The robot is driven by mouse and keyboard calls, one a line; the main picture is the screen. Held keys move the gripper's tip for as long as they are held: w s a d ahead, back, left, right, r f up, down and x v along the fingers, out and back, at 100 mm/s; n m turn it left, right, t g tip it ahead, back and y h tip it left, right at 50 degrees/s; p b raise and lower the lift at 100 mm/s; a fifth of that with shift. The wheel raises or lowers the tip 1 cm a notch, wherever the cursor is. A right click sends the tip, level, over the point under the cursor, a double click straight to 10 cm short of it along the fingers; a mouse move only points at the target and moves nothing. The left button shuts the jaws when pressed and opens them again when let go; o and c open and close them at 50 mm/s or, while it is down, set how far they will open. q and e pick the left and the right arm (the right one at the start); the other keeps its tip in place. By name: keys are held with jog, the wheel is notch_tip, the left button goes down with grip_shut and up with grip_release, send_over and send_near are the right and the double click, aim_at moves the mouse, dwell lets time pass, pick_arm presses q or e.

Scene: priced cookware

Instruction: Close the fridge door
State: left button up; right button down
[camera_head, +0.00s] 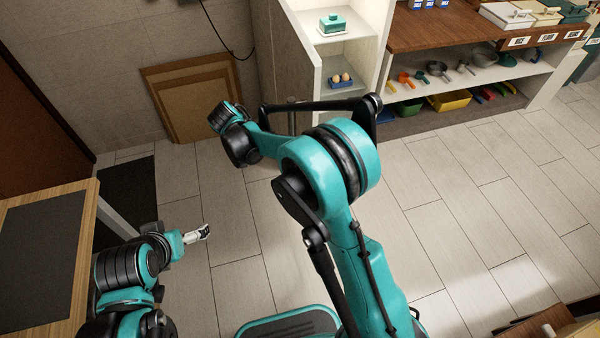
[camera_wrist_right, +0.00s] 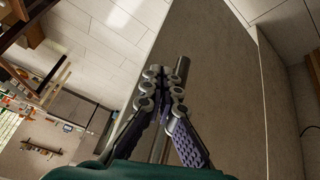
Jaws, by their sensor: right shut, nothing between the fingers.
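The fridge (camera_head: 352,50) stands open at the top middle of the head view, its white shelves showing. Its grey door (camera_head: 305,62) stands out toward the floor on the left of the opening. My right arm reaches up in front of the fridge, and its gripper cannot be made out in the head view. In the right wrist view, my right gripper (camera_wrist_right: 162,76) is shut and empty. It is close to a grey bar (camera_wrist_right: 182,68) beside a large grey panel (camera_wrist_right: 222,95); contact cannot be told. My left gripper (camera_head: 198,234) is low over the floor, far from the door, its fingers too small to read.
A green butter dish (camera_head: 332,23) and eggs in a blue tray (camera_head: 340,80) sit on the fridge shelves. A wooden shelf unit (camera_head: 430,30) with cookware stands to the right. Brown boards (camera_head: 190,95) lean on the wall. A table (camera_head: 75,260) is at left.

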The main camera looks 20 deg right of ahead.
jog(key=w+a+f+m+g+h+p, duration=0.1)
jog(key=w+a+f+m+h+p, duration=0.15)
jog(key=a+f+m, duration=0.45)
jog(key=d+f+n+b, duration=0.1)
jog(key=d+f+b, duration=0.4)
jog(key=d+f, duration=0.4)
jog(key=shift+s+d+f, duration=0.15)
jog(key=shift+s+d, duration=0.15)
jog(key=shift+d, duration=1.85)
jog(key=shift+h, duration=0.25)
